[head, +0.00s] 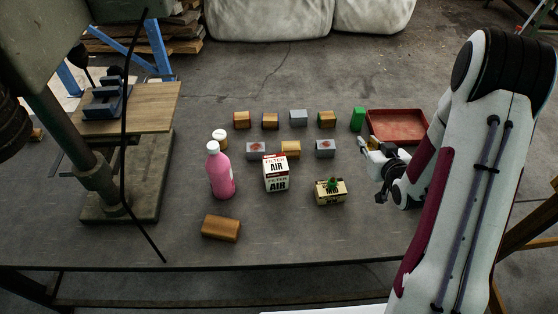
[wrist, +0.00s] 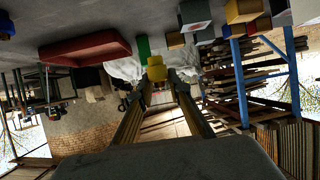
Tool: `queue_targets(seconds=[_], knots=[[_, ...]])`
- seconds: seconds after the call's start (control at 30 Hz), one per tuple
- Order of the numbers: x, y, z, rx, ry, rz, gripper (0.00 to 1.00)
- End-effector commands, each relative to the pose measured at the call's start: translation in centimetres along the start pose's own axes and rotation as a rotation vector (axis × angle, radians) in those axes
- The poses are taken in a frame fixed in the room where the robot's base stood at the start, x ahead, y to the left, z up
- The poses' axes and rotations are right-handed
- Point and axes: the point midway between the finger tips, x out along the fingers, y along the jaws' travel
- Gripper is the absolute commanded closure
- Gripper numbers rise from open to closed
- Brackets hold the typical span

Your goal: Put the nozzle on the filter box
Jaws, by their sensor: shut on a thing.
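The filter box (head: 276,178), white with a red top and AIR lettering, stands upright mid-table, right of a pink bottle. My gripper (head: 366,145) is to the right of it, in front of the red tray, and its fingers point left and away. In the wrist view my gripper (wrist: 158,76) is shut on a small yellow piece (wrist: 157,70), which seems to be the nozzle. The piece (head: 362,140) is tiny in the head view and its shape is unclear. The filter box is not clearly seen in the wrist view.
A pink bottle (head: 221,175) stands close left of the box. A yellowish box (head: 322,194) with a green thing on it (head: 333,184) stands to its right. Several small blocks and a red tray (head: 398,124) lie behind. A drill press (head: 95,180) stands left. A wooden block (head: 221,228) lies in front.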

Motion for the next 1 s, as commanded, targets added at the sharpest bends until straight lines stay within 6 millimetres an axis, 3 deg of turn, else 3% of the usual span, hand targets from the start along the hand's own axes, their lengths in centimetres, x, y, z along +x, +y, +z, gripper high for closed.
queue_targets(seconds=[0.3, 0.6, 0.8, 0.9, 1.0], knots=[[0.7, -8.8, -5.4, -0.091, 0.005, -0.182, 0.96], [-0.5, -18.4, -8.8, -0.189, 0.004, -0.386, 0.96], [-2.2, -24.1, -9.9, -0.254, 0.003, -0.520, 0.96], [-3.0, -26.1, -9.9, -0.278, 0.001, -0.573, 0.96], [-3.5, -26.7, -8.8, -0.292, -0.004, -0.606, 0.96]])
